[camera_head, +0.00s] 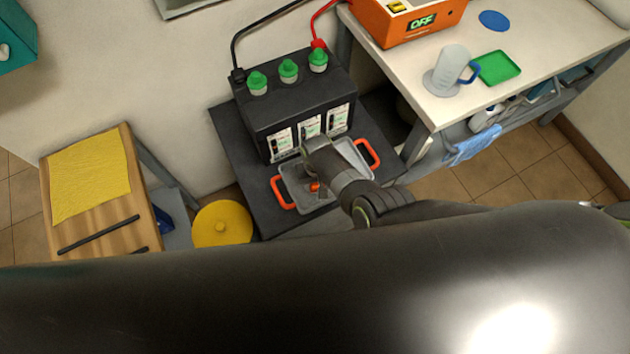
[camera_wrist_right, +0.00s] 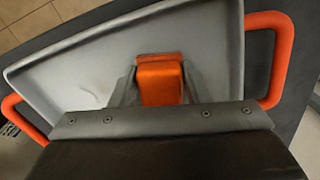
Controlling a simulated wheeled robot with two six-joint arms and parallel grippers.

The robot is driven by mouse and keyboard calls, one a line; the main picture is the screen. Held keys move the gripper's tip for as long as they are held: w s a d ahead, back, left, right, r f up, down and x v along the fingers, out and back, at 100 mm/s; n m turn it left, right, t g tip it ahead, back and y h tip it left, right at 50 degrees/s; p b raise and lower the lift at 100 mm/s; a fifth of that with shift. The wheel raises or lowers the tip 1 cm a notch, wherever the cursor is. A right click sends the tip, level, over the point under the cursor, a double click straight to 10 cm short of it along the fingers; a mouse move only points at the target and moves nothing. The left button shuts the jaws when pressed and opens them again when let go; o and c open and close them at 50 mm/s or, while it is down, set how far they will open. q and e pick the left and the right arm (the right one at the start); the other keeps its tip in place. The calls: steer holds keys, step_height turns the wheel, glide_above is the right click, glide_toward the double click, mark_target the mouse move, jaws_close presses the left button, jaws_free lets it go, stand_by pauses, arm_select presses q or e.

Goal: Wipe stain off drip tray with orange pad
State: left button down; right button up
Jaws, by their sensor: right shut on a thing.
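The grey drip tray (camera_head: 298,190) with orange handles lies on the dark stand in front of the black battery. It fills much of the right wrist view (camera_wrist_right: 75,75). My right gripper (camera_head: 314,186) is over the tray, shut on the orange pad (camera_wrist_right: 160,80). The pad is at or just above the tray floor; I cannot tell whether it touches. No clear stain shows on the visible tray floor; a small faint mark shows at its left in the right wrist view. Part of the tray is hidden by my right gripper and arm. My left gripper is not in view.
The black battery (camera_head: 292,105) with green caps stands behind the tray on the dark stand (camera_head: 232,150). A wooden table (camera_head: 110,228) with a yellow cloth (camera_head: 90,175) is at left, near a yellow round lid (camera_head: 222,224). A bench (camera_head: 430,105) with an orange charger (camera_head: 405,22) and jug (camera_head: 452,70) is at right.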

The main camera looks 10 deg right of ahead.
steer(key=shift+w+d, duration=0.45)
steer(key=shift+d, duration=0.7)
steer(key=shift+w+d, duration=0.5)
steer(key=shift+d, duration=0.65)
steer(key=shift+w+d, duration=0.45)
steer(key=shift+d, duration=0.7)
steer(key=shift+w+d+f, duration=0.1)
steer(key=shift+w+d, duration=0.15)
steer(key=shift+d, duration=0.55)
steer(key=shift+w+d, duration=0.25)
steer(key=shift+d, duration=0.55)
step_height(320, 180, up, 6)
steer(key=p, duration=0.5)
steer(key=shift+p, duration=0.4)
step_height(320, 180, up, 3)
steer(key=p, duration=0.3)
